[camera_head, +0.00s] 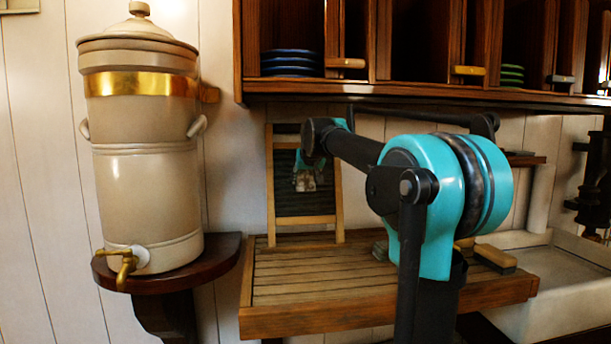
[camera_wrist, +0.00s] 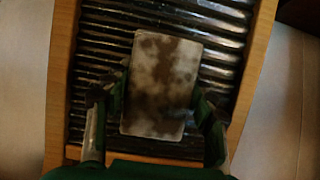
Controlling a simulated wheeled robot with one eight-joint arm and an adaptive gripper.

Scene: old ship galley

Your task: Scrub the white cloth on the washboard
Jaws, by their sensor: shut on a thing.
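The washboard (camera_head: 337,188) stands upright against the wall on the slatted wooden counter. It has a pale wooden frame and a dark ridged panel (camera_wrist: 105,42), seen close up in the wrist view. The white cloth (camera_wrist: 162,80) looks like a flat rectangular pad with brown stains and lies in front of the ridges. My gripper (camera_wrist: 160,104) has one finger on each side of the cloth's lower half and is shut on it. In the head view the cloth (camera_head: 306,183) shows small below my gripper (camera_head: 307,170), in front of the panel's upper half. Whether the cloth presses on the ridges is unclear.
A slatted wooden counter (camera_head: 290,283) lies below the washboard. A brush (camera_head: 495,258) lies at its right, beside a pale sink (camera_head: 560,285). A large beige urn (camera_head: 147,190) stands on a left shelf. Wooden cubbies (camera_head: 420,92) with plates hang above my arm.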

